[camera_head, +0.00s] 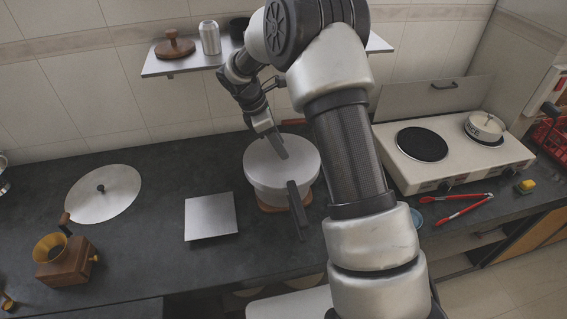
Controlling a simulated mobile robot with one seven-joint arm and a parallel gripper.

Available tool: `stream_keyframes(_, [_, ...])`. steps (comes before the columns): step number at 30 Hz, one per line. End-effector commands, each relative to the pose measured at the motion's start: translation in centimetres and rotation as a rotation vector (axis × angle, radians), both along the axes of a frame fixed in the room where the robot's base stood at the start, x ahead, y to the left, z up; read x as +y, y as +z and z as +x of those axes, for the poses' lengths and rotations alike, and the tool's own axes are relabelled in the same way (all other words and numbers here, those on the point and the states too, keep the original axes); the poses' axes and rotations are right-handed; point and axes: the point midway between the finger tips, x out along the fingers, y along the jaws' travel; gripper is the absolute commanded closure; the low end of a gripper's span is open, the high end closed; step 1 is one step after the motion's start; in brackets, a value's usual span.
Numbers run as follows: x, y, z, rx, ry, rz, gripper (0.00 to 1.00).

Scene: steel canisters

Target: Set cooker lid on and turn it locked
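The pressure cooker pot (282,193) stands on a brown wooden board (271,208) in the middle of the counter. Its long dark handle (298,210) points toward the front edge. A pale grey round lid (292,165) appears to lie on top of the pot, seemingly level; whether it is seated cannot be told. My gripper (267,129) is above the back left of the lid. A dark bar (279,147), apparently the lid's handle, runs from the gripper over the lid, apart from the pot's handle. Whether the fingers are closed on it is too small to tell.
A flat lid with a knob (122,190), a square metal plate (211,216) and a wooden grinder (67,261) lie left. A two-plate stove (455,158) and red tongs (463,210) are right. A wall shelf (185,66) with canisters hangs behind the gripper.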

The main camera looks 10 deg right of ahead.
Motion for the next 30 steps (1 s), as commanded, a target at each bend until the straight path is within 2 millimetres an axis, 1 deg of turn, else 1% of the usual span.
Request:
stream_keyframes(7, [0.1,0.0,0.0,0.001,0.000,0.001,0.60])
stream_keyframes(11, [0.5,0.9,0.0,-0.002,0.001,0.001,0.60])
stream_keyframes(14, [1.1,2.6,0.1,-0.004,0.003,0.001,0.60])
stream_keyframes(27, [5.2,12.3,0.0,-0.004,0.001,0.001,0.60])
stream_keyframes(30, [5.8,14.0,0.0,-0.002,0.001,0.001,0.60])
